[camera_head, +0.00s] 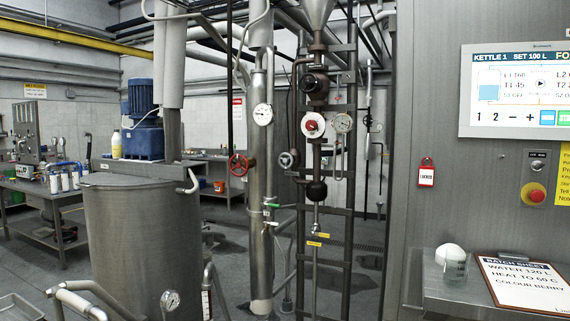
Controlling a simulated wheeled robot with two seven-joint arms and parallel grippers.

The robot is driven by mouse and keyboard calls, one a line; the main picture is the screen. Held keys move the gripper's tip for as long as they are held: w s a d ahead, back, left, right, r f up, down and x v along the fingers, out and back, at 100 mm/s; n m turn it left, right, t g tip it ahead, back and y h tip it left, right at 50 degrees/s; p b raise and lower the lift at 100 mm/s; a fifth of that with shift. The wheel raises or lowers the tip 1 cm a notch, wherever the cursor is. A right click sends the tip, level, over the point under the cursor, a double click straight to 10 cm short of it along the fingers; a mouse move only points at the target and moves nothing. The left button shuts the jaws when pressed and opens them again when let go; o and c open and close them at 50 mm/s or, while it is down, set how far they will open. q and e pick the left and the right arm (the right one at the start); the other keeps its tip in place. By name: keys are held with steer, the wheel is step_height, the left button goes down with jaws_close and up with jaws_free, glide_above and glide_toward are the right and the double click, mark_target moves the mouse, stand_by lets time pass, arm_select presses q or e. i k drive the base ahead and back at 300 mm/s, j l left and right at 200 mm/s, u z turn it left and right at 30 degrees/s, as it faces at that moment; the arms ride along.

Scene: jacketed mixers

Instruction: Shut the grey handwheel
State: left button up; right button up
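The grey handwheel (287,160) is small and dark grey, on the pipework near the middle of the head view. It sits just left of the ladder-like frame, facing me. Whether its valve is open or shut cannot be told from its look. A red handwheel (239,165) is to its left, on the other side of the thick vertical pipe (260,215). Neither of my grippers shows in the view, and nothing touches the grey handwheel.
A large steel vessel (145,250) with a blue motor (143,140) stands at left. A red-and-white round fitting (313,125) and dial gauges (263,114) surround the pipes. At right are a control panel (520,90), a red emergency button (536,194) and a batch sheet (525,285).

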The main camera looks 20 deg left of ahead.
mark_target(286, 160)
steer(key=i+j, duration=0.25)
steer(key=i+j+z, duration=0.15)
steer(key=j, duration=0.25)
steer(key=i+j, duration=0.35)
steer(key=i+j+z, duration=0.1)
steer(key=i+j, duration=0.15)
steer(key=j, duration=0.15)
steer(key=i+j, duration=0.2)
steer(key=j, duration=0.15)
steer(key=i+j+z, duration=0.15)
steer(key=j, duration=0.25)
steer(key=i+j, duration=0.3)
steer(key=j+z, duration=0.05)
steer(key=j, duration=0.05)
